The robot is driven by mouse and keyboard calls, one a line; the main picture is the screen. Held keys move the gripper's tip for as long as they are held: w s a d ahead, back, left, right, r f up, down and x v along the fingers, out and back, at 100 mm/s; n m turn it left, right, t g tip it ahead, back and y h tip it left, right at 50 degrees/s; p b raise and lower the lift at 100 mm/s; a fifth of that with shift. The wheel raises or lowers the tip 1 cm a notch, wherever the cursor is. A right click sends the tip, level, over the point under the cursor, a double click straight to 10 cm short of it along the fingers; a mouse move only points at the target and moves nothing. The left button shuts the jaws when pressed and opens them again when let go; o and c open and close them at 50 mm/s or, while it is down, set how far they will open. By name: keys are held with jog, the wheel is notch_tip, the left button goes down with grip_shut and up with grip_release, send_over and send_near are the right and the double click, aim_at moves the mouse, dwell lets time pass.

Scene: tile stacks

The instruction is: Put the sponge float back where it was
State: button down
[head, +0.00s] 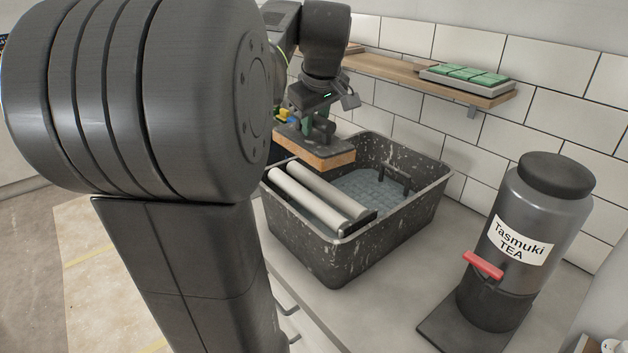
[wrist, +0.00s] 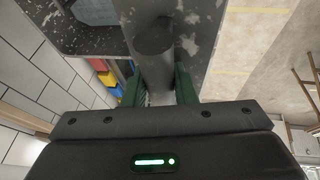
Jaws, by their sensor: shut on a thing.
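The sponge float (head: 325,157) has an orange sponge block under a dark plate with a grey handle. In the head view it hangs level over the far left end of the dark speckled wash tub (head: 340,262). My gripper (head: 318,130) is above it, shut on its handle. In the wrist view the grey handle (wrist: 153,45) runs between the green fingers of my gripper (wrist: 160,92). My arm hides part of the float's left side and whatever is behind it.
The tub has pale rollers (head: 320,196) across its near left side and water (head: 365,187) inside. A tea canister (head: 530,215) stands at right on the grey counter (head: 400,295). A wall shelf (head: 390,70) bears a tray of green tiles (head: 468,73). Coloured items (wrist: 108,78) show at left in the wrist view.

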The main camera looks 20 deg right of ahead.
aim_at(322, 149)
notch_tip(322, 149, down, 9)
jog(key=shift+p, duration=0.4)
jog(key=shift+f, duration=0.1)
jog(key=shift+f, duration=0.15)
jog(key=c, duration=1.2)
grip_release()
jog(key=shift+o, duration=0.2)
jog(key=b+v, duration=0.1)
jog(key=v, duration=1.3)
jog(key=shift+f, duration=0.1)
